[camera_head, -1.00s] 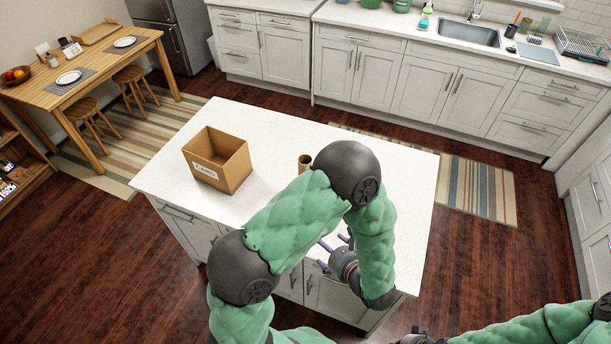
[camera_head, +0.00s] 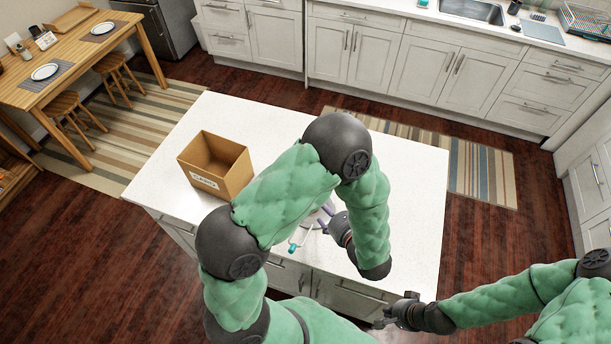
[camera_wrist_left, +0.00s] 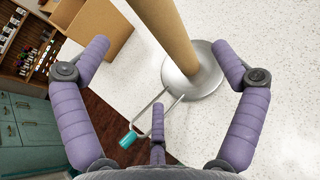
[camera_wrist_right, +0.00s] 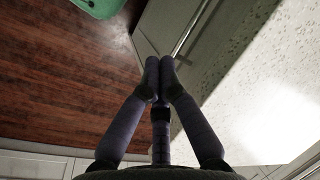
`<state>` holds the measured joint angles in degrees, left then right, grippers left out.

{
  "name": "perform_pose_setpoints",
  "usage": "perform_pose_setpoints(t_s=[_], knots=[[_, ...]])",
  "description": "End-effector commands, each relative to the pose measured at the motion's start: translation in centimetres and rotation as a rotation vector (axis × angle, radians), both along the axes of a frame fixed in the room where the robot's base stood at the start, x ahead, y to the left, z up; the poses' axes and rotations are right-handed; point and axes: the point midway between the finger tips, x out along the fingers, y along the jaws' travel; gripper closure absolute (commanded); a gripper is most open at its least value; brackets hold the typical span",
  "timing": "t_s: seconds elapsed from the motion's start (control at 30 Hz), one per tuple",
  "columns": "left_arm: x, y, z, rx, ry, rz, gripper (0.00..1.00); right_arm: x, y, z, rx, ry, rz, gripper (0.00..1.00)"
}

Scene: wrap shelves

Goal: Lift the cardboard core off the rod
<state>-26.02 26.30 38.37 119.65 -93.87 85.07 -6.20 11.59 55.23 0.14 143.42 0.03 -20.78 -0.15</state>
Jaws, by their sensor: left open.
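The tan cardboard core (camera_wrist_left: 165,30) stands in the left wrist view above a round metal base (camera_wrist_left: 203,82); the rod is not visible. A bent wire arm with a teal tip (camera_wrist_left: 129,140) extends from the base, and the tip also shows in the head view (camera_head: 292,247). My left gripper (camera_wrist_left: 159,52) is open, its purple fingers spread on either side of the core, with no clear contact. In the head view my left arm hides the core. My right gripper (camera_head: 384,321) is empty off the island's front edge; its fingers meet in the right wrist view (camera_wrist_right: 159,66).
An open cardboard box (camera_head: 225,180) stands on the left of the white island top (camera_head: 415,190). The island's right side is clear. The island's drawer fronts and edge lie close to my right gripper.

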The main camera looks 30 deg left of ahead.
Motion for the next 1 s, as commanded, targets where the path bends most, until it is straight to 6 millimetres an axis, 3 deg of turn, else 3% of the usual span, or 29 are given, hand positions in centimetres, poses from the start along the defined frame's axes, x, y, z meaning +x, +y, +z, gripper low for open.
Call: perform_pose_setpoints(t_s=[0.5,0.77,1.0], knots=[[2.4,4.0,-1.9,0.000,0.002,0.004,0.05,0.0,0.0,0.1,0.000,0.000,0.000,1.00],[3.0,4.9,-2.4,0.000,0.001,0.002,0.05,0.0,0.0,0.3,0.000,0.000,0.000,1.00],[4.3,7.3,-3.5,-0.001,0.003,0.005,0.05,0.0,0.0,0.8,0.000,0.000,0.000,1.00]])
